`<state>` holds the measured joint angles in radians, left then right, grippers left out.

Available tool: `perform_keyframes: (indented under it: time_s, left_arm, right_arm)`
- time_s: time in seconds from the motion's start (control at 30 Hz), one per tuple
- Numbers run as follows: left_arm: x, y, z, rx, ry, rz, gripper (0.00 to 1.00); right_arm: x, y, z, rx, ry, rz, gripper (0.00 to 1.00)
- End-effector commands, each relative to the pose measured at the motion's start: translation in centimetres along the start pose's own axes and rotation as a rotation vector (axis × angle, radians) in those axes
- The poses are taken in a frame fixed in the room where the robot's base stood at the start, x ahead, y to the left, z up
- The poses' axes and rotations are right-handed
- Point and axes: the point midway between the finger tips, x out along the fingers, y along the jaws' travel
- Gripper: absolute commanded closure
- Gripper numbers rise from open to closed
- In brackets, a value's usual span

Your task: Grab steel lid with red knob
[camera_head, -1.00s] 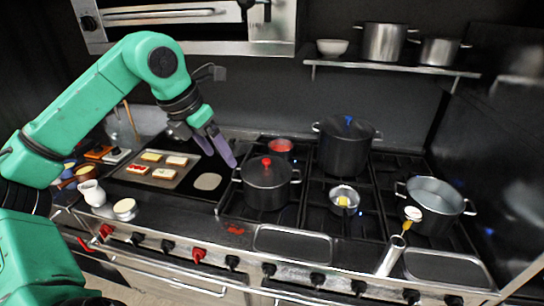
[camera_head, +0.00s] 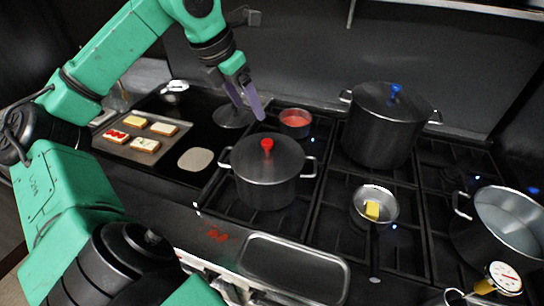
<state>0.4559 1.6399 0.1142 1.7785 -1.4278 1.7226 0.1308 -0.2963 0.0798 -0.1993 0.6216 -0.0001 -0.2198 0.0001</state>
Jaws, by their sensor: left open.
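The steel lid with the red knob (camera_head: 268,158) sits on a dark two-handled pot (camera_head: 266,188) on the stove, left of the middle. The red knob (camera_head: 267,144) stands upright at its centre. My left gripper (camera_head: 249,108) is open and empty, with its purple fingers pointing down, behind and slightly left of the knob and apart from it. My right gripper is not in view.
A larger pot with a blue-knobbed lid (camera_head: 385,125) stands back right. A small red-filled pot (camera_head: 295,123) is behind the lid. A small pan (camera_head: 374,205) with a yellow piece and an open pot (camera_head: 500,225) are to the right. A toast tray (camera_head: 118,148) lies left.

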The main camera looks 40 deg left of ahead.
Motion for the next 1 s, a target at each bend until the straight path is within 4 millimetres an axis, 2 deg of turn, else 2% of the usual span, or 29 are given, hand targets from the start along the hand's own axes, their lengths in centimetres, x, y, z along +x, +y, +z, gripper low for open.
perform_keyframes:
  time_s: [0.13, 0.33, 0.53, 0.7, 0.83, 0.97, 1.0]
  left_arm:
    - [2.4, -0.1, -0.1, 0.001, 0.002, -0.005, 0.24]
    - [7.5, -0.2, -0.1, 0.0, 0.004, -0.007, 0.24]
    - [10.0, -0.2, -0.1, 0.0, 0.004, -0.004, 0.24]
    - [13.1, -0.5, -0.1, -0.001, 0.004, -0.005, 0.24]
    - [14.5, -0.4, -0.1, 0.0, 0.001, -0.002, 0.24]
    - [14.6, -0.4, -0.2, 0.0, 0.0, -0.001, 0.24]
    - [14.6, -0.4, -0.2, 0.0, 0.0, -0.001, 0.28]
  right_arm:
    - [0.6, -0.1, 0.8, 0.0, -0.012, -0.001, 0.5]
    - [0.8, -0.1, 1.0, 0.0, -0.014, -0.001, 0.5]
    - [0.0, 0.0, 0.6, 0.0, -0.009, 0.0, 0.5]
    - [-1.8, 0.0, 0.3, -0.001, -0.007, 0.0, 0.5]
    - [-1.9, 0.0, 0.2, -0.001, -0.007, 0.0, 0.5]
    - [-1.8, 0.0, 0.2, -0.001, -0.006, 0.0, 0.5]
    - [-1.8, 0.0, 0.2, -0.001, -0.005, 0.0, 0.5]
